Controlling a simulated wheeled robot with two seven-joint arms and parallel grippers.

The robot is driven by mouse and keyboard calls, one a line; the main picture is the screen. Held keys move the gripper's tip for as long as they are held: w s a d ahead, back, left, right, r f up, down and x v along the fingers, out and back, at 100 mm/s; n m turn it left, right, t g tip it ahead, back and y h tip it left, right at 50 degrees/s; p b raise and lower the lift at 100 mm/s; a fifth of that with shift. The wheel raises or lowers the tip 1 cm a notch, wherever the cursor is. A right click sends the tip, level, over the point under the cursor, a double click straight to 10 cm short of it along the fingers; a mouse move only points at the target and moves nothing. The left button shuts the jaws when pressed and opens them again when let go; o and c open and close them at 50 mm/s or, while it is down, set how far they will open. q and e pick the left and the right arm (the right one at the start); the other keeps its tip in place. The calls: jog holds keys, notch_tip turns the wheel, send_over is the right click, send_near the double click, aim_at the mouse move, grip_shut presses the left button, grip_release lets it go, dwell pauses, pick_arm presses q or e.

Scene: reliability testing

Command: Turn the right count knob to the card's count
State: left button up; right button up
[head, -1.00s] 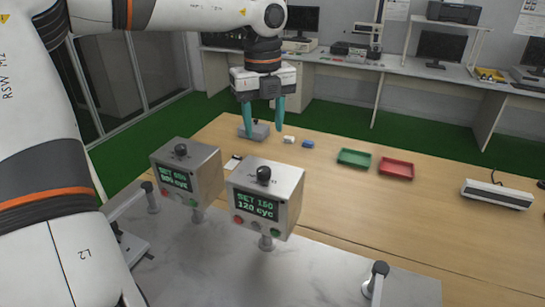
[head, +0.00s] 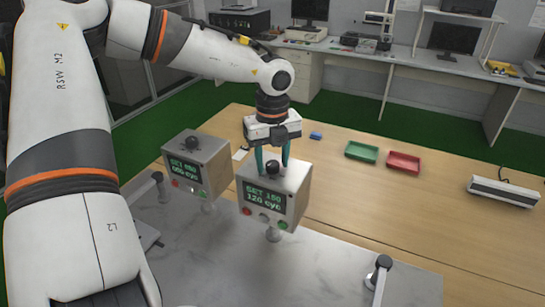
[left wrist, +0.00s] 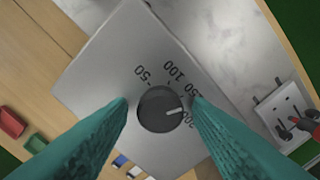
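The right box (head: 277,205) is grey metal with a lit screen reading "SET 150" over "120 cyc". Its black knob (head: 273,169) is on top. My left gripper (head: 272,160) points down there, one teal finger on each side of the knob. In the left wrist view the knob (left wrist: 157,118) lies between the fingertips, with slim gaps; the fingers look open. Its white mark points right, between the 150 and the partly hidden 200. A white card (head: 240,153) lies behind the boxes; its writing is unreadable. My right gripper is not in view.
The left box (head: 198,165), with its own knob and screen, stands close beside the right one. A green tray (head: 361,152), a red tray (head: 404,162) and a blue block (head: 316,135) lie on the wooden table (head: 400,220). A white device (head: 503,191) is far right.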

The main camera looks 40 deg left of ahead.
pick_arm(q)
jog(key=c, duration=0.8)
jog(key=shift+f+m+b, duration=0.15)
jog(key=shift+m+b, duration=0.25)
jog(key=shift+b, duration=0.3)
jog(key=m+b, duration=0.3)
jog(key=b, duration=0.1)
jog(key=shift+w+m+b, duration=0.1)
jog(key=shift+m+b, duration=0.2)
jog(key=m+b, duration=0.1)
jog(key=m, duration=0.1)
jog(key=shift+m+b, duration=0.3)
jog(key=shift+r+m+b, duration=0.2)
jog(key=shift+m+b, duration=0.4)
jog(key=shift+m, duration=0.8)
jog(key=o, duration=1)
